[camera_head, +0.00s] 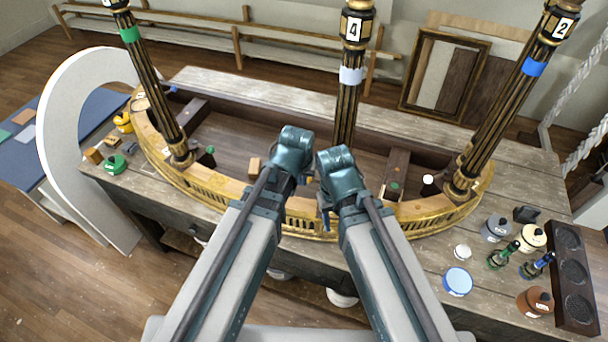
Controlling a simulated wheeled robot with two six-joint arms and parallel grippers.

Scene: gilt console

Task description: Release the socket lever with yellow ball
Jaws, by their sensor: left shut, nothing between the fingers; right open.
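The gilt curved console rail (212,192) lies on the wooden bench with dark columns standing on it. Small ball-topped pieces show at its sockets: a green one (211,150), a white one (428,179) and another green one (394,185). I cannot make out a lever with a yellow ball; my arms hide part of the middle. My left gripper (293,150) is shut and empty, over the middle of the console. My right gripper (339,172) is open, just right of it and a little lower. Their fingertips are mostly hidden, and I see no contact.
Columns marked 4 (350,75) and 2 (513,90) rise behind and to the right; a green-banded column (150,80) stands left. Jars, bottles and a dark tray (573,275) crowd the bench's right end. A yellow object (123,122) sits at the left end.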

